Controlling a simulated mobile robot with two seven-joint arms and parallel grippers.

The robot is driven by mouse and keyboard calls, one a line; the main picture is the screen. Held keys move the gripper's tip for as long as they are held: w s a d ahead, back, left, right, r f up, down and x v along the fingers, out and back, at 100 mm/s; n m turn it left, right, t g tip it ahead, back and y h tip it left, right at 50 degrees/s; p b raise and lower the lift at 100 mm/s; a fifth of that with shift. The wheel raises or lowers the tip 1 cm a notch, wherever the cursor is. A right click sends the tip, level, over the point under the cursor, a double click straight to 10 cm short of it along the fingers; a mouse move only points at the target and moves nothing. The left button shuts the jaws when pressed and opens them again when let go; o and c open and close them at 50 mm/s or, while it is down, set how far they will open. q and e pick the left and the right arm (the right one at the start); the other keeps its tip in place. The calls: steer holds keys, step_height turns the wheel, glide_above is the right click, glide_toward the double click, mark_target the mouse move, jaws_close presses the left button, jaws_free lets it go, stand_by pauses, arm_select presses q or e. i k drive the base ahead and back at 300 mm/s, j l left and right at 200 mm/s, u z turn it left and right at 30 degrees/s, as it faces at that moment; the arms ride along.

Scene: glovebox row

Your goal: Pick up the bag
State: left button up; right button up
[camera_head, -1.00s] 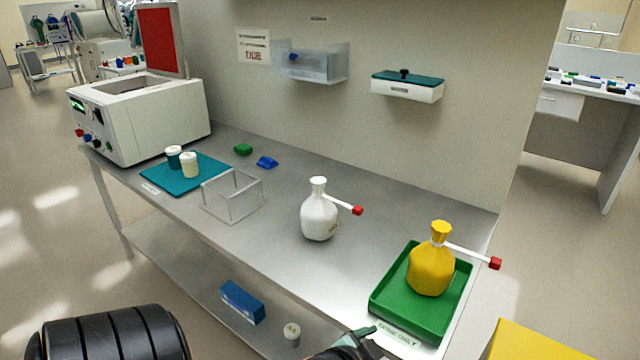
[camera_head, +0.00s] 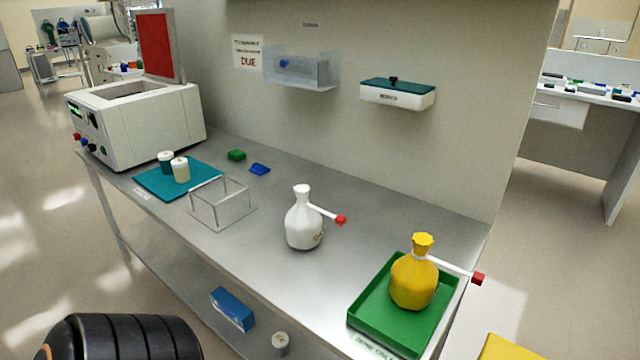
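Two tied bags stand on the steel bench (camera_head: 265,215). A white bag (camera_head: 303,222) with a white tag stem ending in a red block stands upright on the bare bench near the middle. A yellow bag (camera_head: 414,281) with a similar red-ended stem stands in a green tray (camera_head: 372,318) at the right end. The tray's front label is partly readable and seems to end in "ONLY". Neither gripper shows in the head view. A black ribbed part of my own arm is at the lower left.
A white machine (camera_head: 150,130) with a raised red lid stands at the left end. A teal mat (camera_head: 205,172) with two jars, a clear rack (camera_head: 220,204) and green and blue items lie nearby. A blue box (camera_head: 232,308) is on the lower shelf. Wall bins hang behind.

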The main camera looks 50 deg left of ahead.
mark_target(303, 224)
steer(key=i+l+u, duration=0.1)
steer(key=u, duration=0.3)
steer(key=i+l+u, duration=0.15)
steer(key=u, duration=1.4)
steer(key=j+z, duration=0.1)
steer(key=z, duration=0.95)
steer(key=j+z, duration=0.75)
steer(key=z, duration=0.2)
steer(key=k+j+z, duration=0.25)
steer(key=j, duration=0.15)
steer(key=k+j+z, duration=0.2)
steer(key=j, duration=0.2)
